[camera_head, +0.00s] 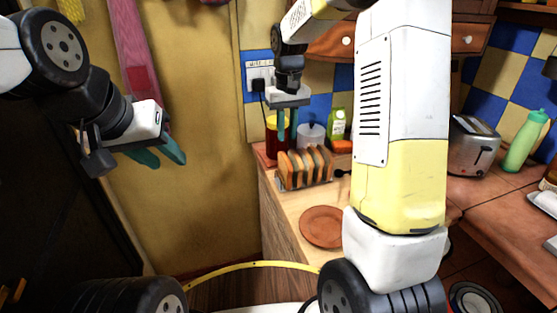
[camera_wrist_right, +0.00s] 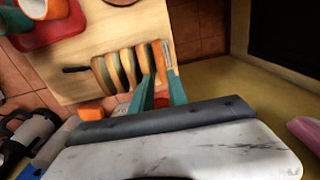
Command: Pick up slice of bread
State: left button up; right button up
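Slices of bread (camera_head: 312,163) stand upright in a rack on the wooden counter, in the middle of the head view. The right wrist view shows the slices (camera_wrist_right: 127,66) in a row beyond the fingers. My right gripper (camera_head: 287,138) points down above the rack's left end, open, with nothing seen between its teal fingers. In the right wrist view its fingertips (camera_wrist_right: 161,75) appear near the end slice on the right; contact cannot be told. My left gripper (camera_head: 169,164) is open and empty, well to the left, in front of the yellow wall.
A terracotta plate (camera_head: 322,227) lies on the counter in front of the rack. A red jar (camera_head: 271,138), a white lidded pot (camera_head: 311,134) and a green packet (camera_head: 337,124) stand behind. A toaster (camera_head: 474,146) and green bottle (camera_head: 525,141) are at right.

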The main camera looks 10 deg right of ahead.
aim_at(285, 157)
notch_tip(285, 157, down, 8)
jog(key=shift+w+a+f, duration=0.1)
jog(key=shift+w, duration=0.05)
dwell(0.3)
grip_shut()
dwell(1.4)
